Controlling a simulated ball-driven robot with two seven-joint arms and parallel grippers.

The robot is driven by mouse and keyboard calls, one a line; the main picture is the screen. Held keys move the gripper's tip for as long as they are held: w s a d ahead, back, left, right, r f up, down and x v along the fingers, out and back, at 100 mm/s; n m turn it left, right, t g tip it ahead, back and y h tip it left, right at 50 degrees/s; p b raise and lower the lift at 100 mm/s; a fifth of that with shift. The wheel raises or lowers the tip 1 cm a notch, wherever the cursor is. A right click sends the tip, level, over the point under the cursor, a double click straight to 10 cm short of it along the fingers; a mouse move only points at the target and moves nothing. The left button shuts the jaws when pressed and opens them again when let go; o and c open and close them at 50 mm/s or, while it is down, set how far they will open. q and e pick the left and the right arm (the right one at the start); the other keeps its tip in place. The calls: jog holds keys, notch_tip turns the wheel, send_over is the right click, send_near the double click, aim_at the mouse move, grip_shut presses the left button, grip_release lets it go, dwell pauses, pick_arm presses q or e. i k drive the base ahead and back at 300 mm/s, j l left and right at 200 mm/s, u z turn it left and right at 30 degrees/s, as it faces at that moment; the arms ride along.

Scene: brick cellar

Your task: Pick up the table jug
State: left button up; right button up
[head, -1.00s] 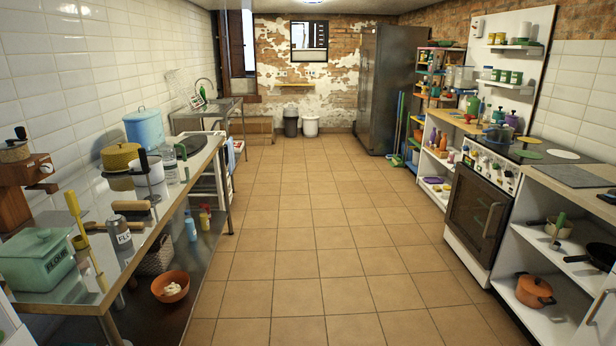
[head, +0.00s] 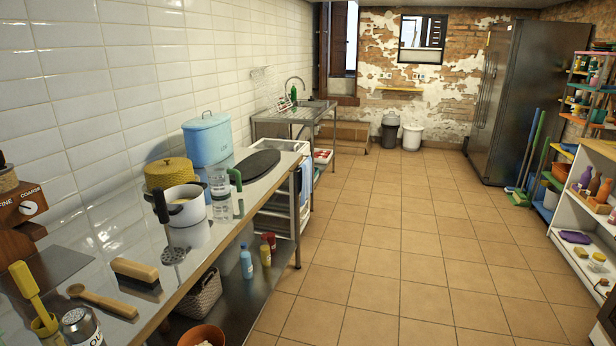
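A clear, see-through vessel (head: 219,186) stands upright on the metal-topped table (head: 212,262) at the left. A green handle (head: 236,181) shows at its right side; I cannot tell whether it belongs to the vessel. This may be the table jug, but I cannot be sure. Neither of my grippers is in view.
A yellow pot (head: 170,174), a blue lidded container (head: 207,140) and a dark round plate (head: 257,162) stand near the vessel. A brush (head: 136,272) and wooden spoon (head: 100,299) lie in front. The tiled floor (head: 400,250) is open on the right.

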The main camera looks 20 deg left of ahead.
aim_at(218, 175)
jog(key=i+u, duration=0.15)
jog(key=i, duration=0.5)
jog(key=i+l+u, duration=0.15)
jog(key=i, duration=0.45)
